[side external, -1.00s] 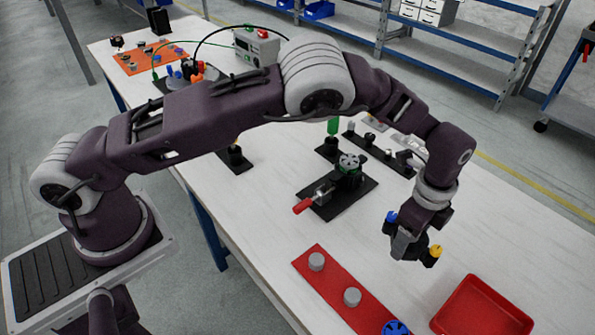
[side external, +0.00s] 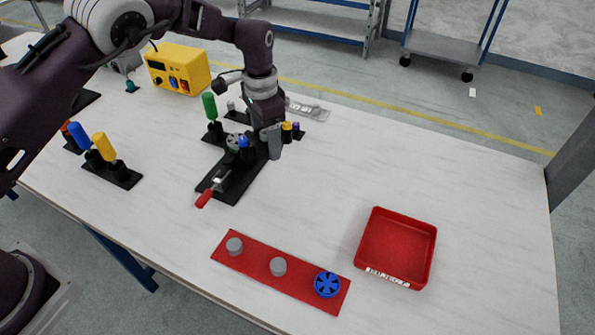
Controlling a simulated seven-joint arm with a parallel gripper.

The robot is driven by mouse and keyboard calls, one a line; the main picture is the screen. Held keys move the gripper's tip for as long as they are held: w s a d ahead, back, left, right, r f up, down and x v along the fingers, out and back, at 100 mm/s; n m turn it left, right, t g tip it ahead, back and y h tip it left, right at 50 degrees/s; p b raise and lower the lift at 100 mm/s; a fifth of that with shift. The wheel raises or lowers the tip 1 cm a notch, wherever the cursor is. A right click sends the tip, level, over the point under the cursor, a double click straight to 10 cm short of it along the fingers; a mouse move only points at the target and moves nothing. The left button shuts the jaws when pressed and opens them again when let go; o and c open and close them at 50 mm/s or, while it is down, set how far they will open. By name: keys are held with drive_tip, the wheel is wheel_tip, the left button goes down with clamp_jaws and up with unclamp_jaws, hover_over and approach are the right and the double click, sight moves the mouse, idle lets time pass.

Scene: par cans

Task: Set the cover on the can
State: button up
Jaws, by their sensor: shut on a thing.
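My gripper (side external: 268,152) is low over the black fixture plate (side external: 238,188), its grey fingers pointing down. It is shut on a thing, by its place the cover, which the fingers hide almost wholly. The can, with a green and pale round top (side external: 232,143), stands on the plate close left of the fingers and is partly hidden. I cannot tell whether the held thing touches it. A dark part with a blue top (side external: 243,142) shows beside the fingers. A clamp with a red handle (side external: 206,197) lies at the plate's front end.
A red strip (side external: 255,270) carries two grey discs (side external: 234,246) and a blue spoked wheel (side external: 327,284). An empty red tray (side external: 398,244) stands to the right. An upright green handle (side external: 210,106) is close behind left. Coloured-top parts (side external: 287,131) stand right of the fingers.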

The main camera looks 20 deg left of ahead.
sight(236, 139)
drive_tip(key=a+r+n, duration=0.1)
drive_tip(key=a+n, duration=0.1)
drive_tip(key=a, duration=0.1)
drive_tip(key=w+a+r+n, duration=0.1)
drive_tip(key=a+n, duration=0.1)
drive_tip(key=a, duration=0.1)
drive_tip(key=a+r+n, duration=0.1)
drive_tip(key=a+n, duration=0.1)
drive_tip(key=a, duration=0.1)
drive_tip(key=shift+w+a+n, duration=0.15)
drive_tip(key=shift+a+n, duration=0.15)
drive_tip(key=shift+n, duration=0.1)
drive_tip(key=shift+a+f, duration=0.1)
drive_tip(key=shift+f, duration=3.25)
drive_tip(key=shift+f, duration=0.15)
drive_tip(key=o, duration=0.9)
drive_tip(key=shift+o, duration=0.3)
drive_tip(key=o, duration=0.5)
drive_tip(key=shift+o, duration=0.2)
